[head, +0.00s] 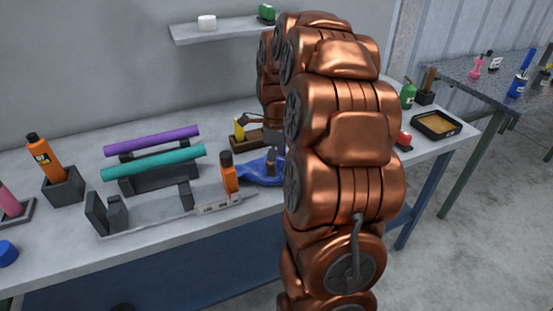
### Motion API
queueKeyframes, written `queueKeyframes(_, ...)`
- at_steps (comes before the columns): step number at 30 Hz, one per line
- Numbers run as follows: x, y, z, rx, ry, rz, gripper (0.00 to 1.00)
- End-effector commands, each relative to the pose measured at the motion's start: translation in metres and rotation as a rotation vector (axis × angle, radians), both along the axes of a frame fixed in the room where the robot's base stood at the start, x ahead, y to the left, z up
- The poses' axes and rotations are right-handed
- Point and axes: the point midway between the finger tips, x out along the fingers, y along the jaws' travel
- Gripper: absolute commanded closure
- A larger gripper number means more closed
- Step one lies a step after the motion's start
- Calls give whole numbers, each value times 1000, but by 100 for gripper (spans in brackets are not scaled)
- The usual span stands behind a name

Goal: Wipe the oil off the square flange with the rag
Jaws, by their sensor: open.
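A crumpled blue rag (256,174) lies on the grey workbench (70,240), left of my copper arm. My gripper (272,164) shows as a small dark grey end pointing down, directly over or at the rag. It is open, but its fingertips are small and partly hidden by my arm, so I cannot tell whether they touch the rag. I cannot make out the square flange or any oil; my arm covers much of the right part of the bench.
An orange bottle (228,174) stands close left of the rag. A purple tube (152,140) and a teal tube (155,163) rest on dark supports. A black tray (436,125) and a green bottle (408,95) are on the right. A wall shelf (225,31) is above.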

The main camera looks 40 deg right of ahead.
Motion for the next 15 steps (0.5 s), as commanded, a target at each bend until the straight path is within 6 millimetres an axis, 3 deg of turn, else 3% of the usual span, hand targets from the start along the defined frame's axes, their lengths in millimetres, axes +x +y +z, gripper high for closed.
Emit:
queueKeyframes(10, 0, 0, -15, 2, 1, -1, 17)
queueKeyframes(15, 0, 1, -14, 2, 1, -1, 26)
